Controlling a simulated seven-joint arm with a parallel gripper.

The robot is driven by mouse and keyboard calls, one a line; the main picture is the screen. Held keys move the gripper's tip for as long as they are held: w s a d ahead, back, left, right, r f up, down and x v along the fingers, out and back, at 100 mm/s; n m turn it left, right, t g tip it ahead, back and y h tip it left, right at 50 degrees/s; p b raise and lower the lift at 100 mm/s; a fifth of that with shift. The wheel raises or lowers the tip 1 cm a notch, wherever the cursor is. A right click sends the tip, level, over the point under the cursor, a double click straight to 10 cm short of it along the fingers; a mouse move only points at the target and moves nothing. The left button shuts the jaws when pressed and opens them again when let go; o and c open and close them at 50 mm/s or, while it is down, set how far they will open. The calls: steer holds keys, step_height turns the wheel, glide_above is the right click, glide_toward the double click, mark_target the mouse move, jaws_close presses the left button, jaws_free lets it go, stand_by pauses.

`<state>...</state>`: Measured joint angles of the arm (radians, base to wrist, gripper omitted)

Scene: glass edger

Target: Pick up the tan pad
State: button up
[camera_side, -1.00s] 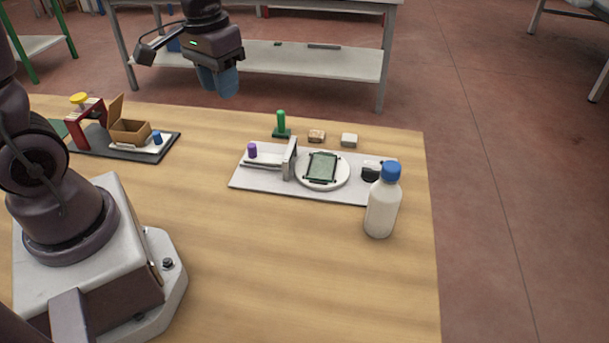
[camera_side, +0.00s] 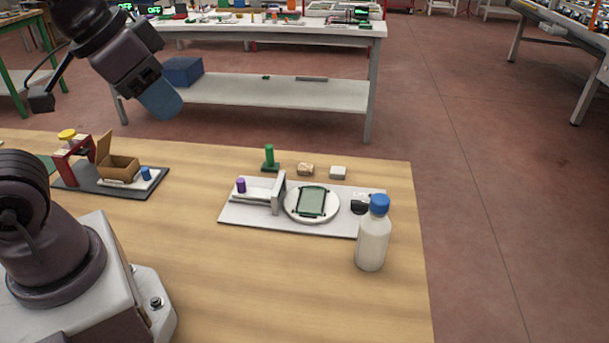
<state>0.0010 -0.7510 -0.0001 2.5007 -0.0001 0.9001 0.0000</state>
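The tan pad (camera_side: 305,169) is a small speckled block lying on the wooden table near its far edge. It sits between a green-handled stamp-like tool (camera_side: 270,158) and a whitish pad (camera_side: 338,173). My gripper (camera_side: 161,99) has blue fingers and hangs in the air at upper left, tilted, well away from the tan pad. The fingers overlap from this side, so their gap is hidden. I see nothing held below them.
A pale board (camera_side: 250,217) carries a round turntable with a framed green glass plate. A blue-capped bottle (camera_side: 373,236) stands at its right front corner. A dark tray (camera_side: 145,188) with a cardboard box is at left. The front middle of the table is clear.

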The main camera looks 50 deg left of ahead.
stand_by(0.4)
steer(key=o, duration=0.7)
